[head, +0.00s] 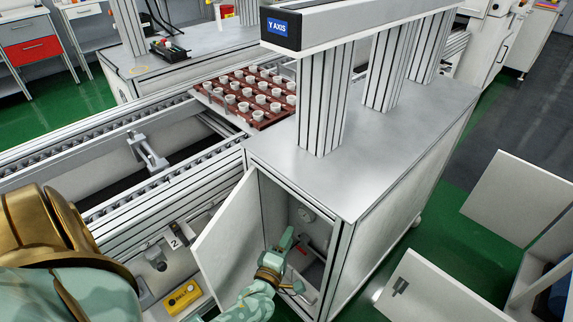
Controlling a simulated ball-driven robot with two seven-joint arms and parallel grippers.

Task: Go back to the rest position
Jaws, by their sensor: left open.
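My left gripper (288,240) is teal and reaches up from the bottom of the head view. It is in the doorway of an open white cabinet (395,210), to the right of its swung-out door (225,240). It is open, and I see nothing held between its fingers. My right gripper is not in view.
A gauge (306,215) and pipes are inside the cabinet, close to my left gripper. A tray (212,92) of several white pots sits on the conveyor (70,150). A yellow box (182,297) is low at the left. More white panels (435,290) stand at the right.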

